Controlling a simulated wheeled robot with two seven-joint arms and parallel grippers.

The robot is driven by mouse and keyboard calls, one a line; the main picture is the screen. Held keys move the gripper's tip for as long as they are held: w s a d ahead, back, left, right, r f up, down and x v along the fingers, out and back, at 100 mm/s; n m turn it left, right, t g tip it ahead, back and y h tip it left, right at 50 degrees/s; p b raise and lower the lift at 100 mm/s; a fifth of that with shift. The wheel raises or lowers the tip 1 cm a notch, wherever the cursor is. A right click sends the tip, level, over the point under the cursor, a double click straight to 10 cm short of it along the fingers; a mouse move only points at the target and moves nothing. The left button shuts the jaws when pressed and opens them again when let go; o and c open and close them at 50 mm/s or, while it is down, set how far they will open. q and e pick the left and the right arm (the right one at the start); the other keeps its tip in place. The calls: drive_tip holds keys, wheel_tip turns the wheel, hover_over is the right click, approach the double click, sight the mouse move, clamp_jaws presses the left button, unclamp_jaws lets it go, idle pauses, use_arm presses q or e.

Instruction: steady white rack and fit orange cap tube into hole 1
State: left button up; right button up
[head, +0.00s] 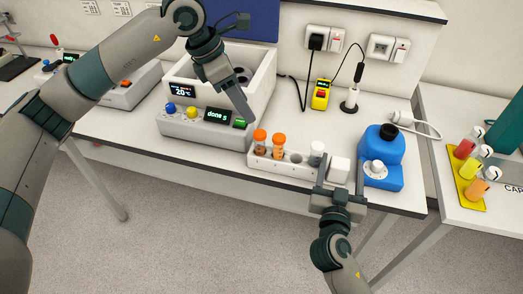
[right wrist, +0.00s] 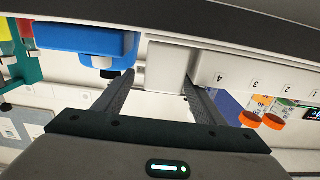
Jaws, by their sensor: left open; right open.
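The white rack (head: 296,170) stands near the table's front edge. Its front carries the numbers 1 to 4, seen upside down in the right wrist view (right wrist: 238,74). Two orange cap tubes, a left one (head: 260,137) and a right one (head: 279,141), stand upright toward its left end. A white cap tube (head: 317,149) stands farther right, past an empty-looking hole. My right gripper (head: 341,172) is open, its fingers on either side of the white block (right wrist: 166,65) at the rack's right end; contact is unclear. My left gripper (head: 243,112) is open and empty above the grey device, left of the tubes.
A grey device (head: 190,128) with a "done" display sits left of the rack, before a white box (head: 257,88). A blue device (head: 382,160) stands close to the right of the rack. A yellow tray (head: 466,185) with coloured tubes is at far right.

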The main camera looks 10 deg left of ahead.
drive_tip(key=s, duration=0.4)
drive_tip(key=s+a, duration=0.1)
drive_tip(key=s, duration=0.2)
drive_tip(key=shift+a, duration=0.1)
idle(0.4)
